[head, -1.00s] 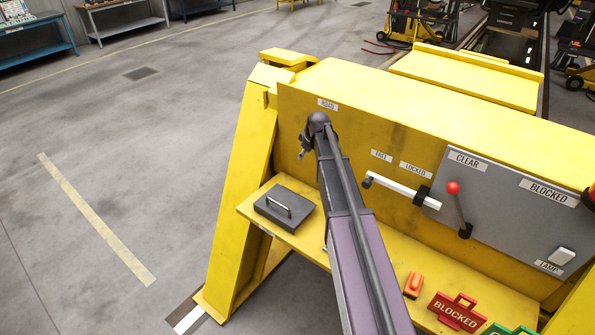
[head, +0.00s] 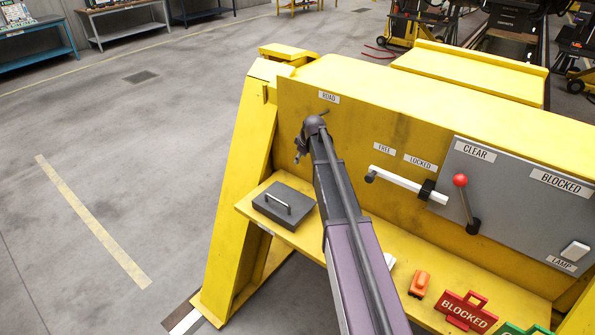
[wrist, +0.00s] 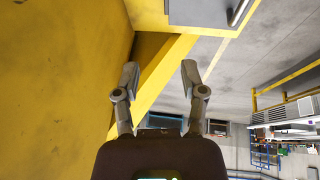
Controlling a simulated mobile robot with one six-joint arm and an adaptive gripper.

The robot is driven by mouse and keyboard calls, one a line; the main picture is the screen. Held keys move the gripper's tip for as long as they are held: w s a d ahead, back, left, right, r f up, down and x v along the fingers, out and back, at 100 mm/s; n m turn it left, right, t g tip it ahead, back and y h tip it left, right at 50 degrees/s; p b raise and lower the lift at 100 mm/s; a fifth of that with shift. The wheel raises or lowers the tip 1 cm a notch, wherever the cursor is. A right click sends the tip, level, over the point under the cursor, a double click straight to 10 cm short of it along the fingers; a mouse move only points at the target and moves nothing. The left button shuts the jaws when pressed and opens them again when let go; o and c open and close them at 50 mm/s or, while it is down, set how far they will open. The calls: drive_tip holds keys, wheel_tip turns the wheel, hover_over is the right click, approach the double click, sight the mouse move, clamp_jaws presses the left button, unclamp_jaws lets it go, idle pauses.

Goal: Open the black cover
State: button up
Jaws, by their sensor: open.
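The black cover (head: 270,211) is a dark, flat box-like lid with a light bar handle (head: 277,203). It lies closed on the left end of the yellow shelf, below the ROAD label. My gripper (head: 299,155) is above and slightly right of the cover, near the yellow wall, partly hidden by my arm. In the wrist view my gripper (wrist: 160,72) is open with nothing between its fingers. The cover (wrist: 197,12) shows at the top edge of that view, cut off, with its handle (wrist: 238,10) beyond the right finger. The fingers appear apart from it.
Right of my arm are a white-handled lever (head: 400,180) by FREE and LOCKED labels, and a red-knobbed lever (head: 466,205) on a grey panel. An orange piece (head: 420,284) and a red BLOCKED tag (head: 465,312) lie on the shelf. Open floor lies left.

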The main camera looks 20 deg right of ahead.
drive_tip(key=b+x, duration=0.5)
drive_tip(key=x, duration=0.1)
drive_tip(key=shift+w+f+b, duration=0.2)
drive_tip(key=shift+f+b, duration=0.15)
drive_tip(key=shift+f, duration=0.05)
drive_tip(key=shift+a, duration=0.1)
clamp_jaws()
unclamp_jaws()
drive_tip(key=shift+r, duration=0.1)
idle(0.4)
drive_tip(key=p+v, duration=1.2)
drive_tip(key=v, duration=0.1)
drive_tip(key=shift+s+r+p, duration=0.2)
drive_tip(key=shift+r+p, duration=0.05)
drive_tip(key=shift+p, duration=0.05)
idle(0.5)
